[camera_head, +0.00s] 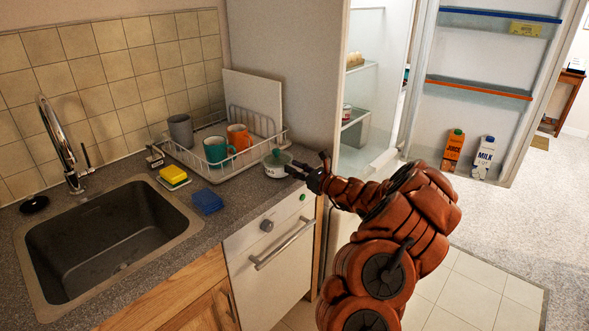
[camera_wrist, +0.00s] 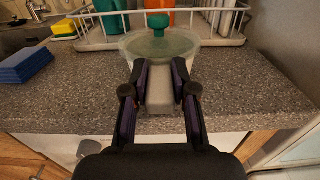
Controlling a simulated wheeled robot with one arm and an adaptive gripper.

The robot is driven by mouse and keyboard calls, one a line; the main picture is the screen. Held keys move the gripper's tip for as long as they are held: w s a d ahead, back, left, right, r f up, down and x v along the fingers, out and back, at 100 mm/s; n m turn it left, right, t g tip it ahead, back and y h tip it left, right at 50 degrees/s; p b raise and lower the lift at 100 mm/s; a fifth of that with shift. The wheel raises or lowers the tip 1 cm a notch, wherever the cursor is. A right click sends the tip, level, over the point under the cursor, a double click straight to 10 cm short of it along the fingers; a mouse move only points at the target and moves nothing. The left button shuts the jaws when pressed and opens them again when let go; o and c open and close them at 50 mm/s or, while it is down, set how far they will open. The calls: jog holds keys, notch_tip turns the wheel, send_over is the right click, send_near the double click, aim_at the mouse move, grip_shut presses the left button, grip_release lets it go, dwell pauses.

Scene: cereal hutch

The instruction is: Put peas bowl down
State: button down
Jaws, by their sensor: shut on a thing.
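The peas bowl (camera_head: 277,169) is a small pale bowl with a greenish see-through top and a dark knob, at the right end of the counter beside the dish rack. In the wrist view the bowl (camera_wrist: 160,46) is straight ahead, level, with a pale part reaching back between my fingers. My gripper (camera_head: 296,171) reaches it from the right and is shut on that pale part; the fingers also show in the wrist view (camera_wrist: 160,76). The bowl is over the counter (camera_wrist: 70,95), close to its front edge. I cannot tell whether its base touches the counter.
The white dish rack (camera_head: 213,173) with grey, teal and orange mugs stands just behind the bowl. A yellow sponge (camera_head: 172,174), a blue cloth (camera_head: 207,201) and the sink (camera_head: 105,245) lie left. An open fridge (camera_head: 372,85) with juice and milk in its door stands right.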

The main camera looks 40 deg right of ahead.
jog(key=shift+f, duration=0.15)
jog(key=c, duration=0.9)
grip_release()
jog(key=shift+s+d+r, duration=0.1)
jog(key=shift+s+r, duration=0.05)
jog(key=shift+r, duration=0.05)
jog(key=b+v, duration=0.2)
jog(key=v, duration=0.9)
jog(key=shift+s, duration=0.4)
